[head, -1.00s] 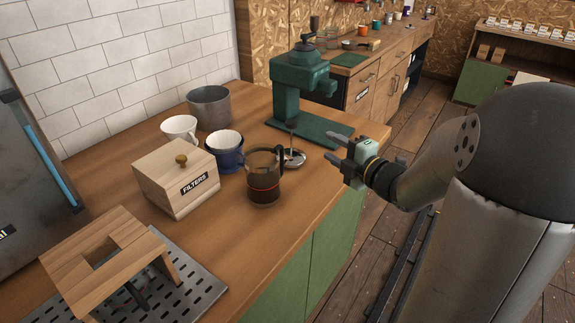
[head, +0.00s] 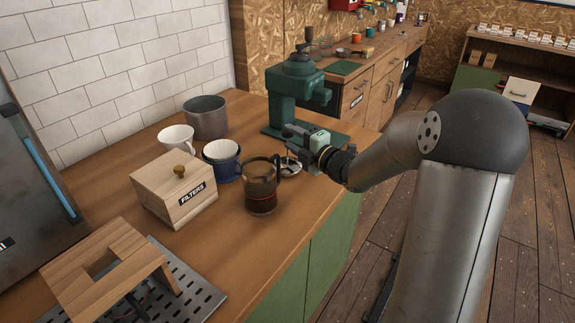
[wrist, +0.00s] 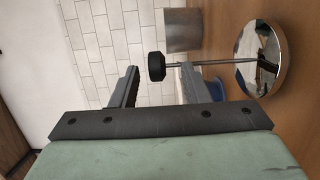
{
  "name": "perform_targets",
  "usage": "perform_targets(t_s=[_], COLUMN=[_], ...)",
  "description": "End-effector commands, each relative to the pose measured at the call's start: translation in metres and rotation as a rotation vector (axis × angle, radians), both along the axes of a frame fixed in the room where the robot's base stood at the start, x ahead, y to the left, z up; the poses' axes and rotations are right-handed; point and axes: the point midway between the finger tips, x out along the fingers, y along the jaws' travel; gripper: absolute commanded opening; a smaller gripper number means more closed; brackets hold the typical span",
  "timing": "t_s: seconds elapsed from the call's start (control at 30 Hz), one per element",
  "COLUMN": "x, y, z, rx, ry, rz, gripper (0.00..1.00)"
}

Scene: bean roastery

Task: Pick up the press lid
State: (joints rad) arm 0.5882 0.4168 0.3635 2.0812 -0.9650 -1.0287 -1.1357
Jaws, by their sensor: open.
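The press lid (head: 290,170) is a shiny metal disc on the wooden counter, just right of the glass press (head: 261,187). In the wrist view the lid (wrist: 246,50) shows as a chrome disc with a thin rod ending in a black knob (wrist: 156,66). My gripper (head: 289,139) is open, above the lid in the head view and partly covering it. In the wrist view the knob and rod lie at the gap between my two fingers (wrist: 157,86). I cannot tell whether a finger touches the rod.
A wooden filter box (head: 174,188), a blue cup (head: 222,160), a white cup (head: 176,139) and a metal canister (head: 206,117) stand left of the press. A green grinder (head: 294,90) stands behind my gripper.

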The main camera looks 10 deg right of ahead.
Motion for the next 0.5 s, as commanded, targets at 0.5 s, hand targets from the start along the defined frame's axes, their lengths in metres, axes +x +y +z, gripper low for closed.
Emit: perform_targets(t_s=[0.5], x=[0.042], y=[0.021], z=[0.003], rx=[0.001], ry=[0.0], rz=[0.0], gripper=[0.42])
